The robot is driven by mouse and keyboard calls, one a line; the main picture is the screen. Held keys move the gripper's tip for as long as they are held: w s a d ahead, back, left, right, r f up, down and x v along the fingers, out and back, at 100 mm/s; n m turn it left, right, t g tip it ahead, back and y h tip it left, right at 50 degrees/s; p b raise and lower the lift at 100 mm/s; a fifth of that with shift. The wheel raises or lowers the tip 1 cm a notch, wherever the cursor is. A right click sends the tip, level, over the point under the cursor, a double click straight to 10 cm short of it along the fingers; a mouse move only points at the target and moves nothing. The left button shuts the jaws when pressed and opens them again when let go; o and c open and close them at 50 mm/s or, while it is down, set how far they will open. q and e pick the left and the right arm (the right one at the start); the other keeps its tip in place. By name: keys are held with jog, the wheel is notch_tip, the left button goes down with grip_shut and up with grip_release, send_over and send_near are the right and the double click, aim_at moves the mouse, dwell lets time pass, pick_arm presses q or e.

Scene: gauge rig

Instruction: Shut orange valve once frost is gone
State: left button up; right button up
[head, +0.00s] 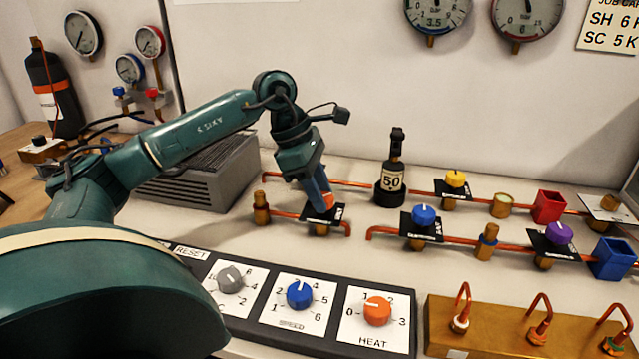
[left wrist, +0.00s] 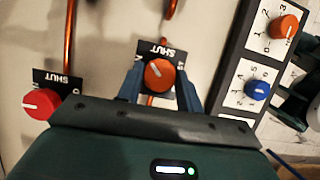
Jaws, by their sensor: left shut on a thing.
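My left gripper (head: 321,207) reaches down onto a valve on the copper pipe in the middle of the bench. In the left wrist view the orange valve knob (left wrist: 159,75) sits between its two fingers, which are shut on the knob's sides. A black plate marked SHUT (left wrist: 152,48) lies under the knob. The knob's pale mark points toward the upper left in that view, roughly at the plate's lettering. I see no clear white frost on the copper pipe (head: 281,203) nearby. My right gripper is not in view.
A red valve knob (left wrist: 40,103) is close by. Blue (head: 424,215), yellow (head: 456,178) and purple (head: 559,233) valves stand to the right. An orange HEAT dial (head: 377,311) is on the front panel.

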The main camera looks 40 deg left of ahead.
pick_arm(q)
jog(key=m, duration=0.1)
jog(key=m+g+p, duration=0.1)
jog(key=m, duration=0.1)
jog(key=shift+w+r, duration=0.1)
jog(key=shift+r, duration=0.1)
jog(key=m+g+p, duration=0.1)
jog(key=m, duration=0.2)
jog(key=shift+w+h, duration=0.1)
jog(key=shift+h, duration=0.2)
jog(key=shift+f+m+g+p, duration=0.1)
jog(key=shift+m+g+p, duration=0.45)
jog(key=shift+m, duration=0.55)
jog(key=shift+m+g, duration=0.25)
jog(key=shift+m, duration=0.25)
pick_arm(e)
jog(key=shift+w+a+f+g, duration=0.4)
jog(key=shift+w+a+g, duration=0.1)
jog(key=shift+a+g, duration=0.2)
pick_arm(q)
jog(key=o, duration=1)
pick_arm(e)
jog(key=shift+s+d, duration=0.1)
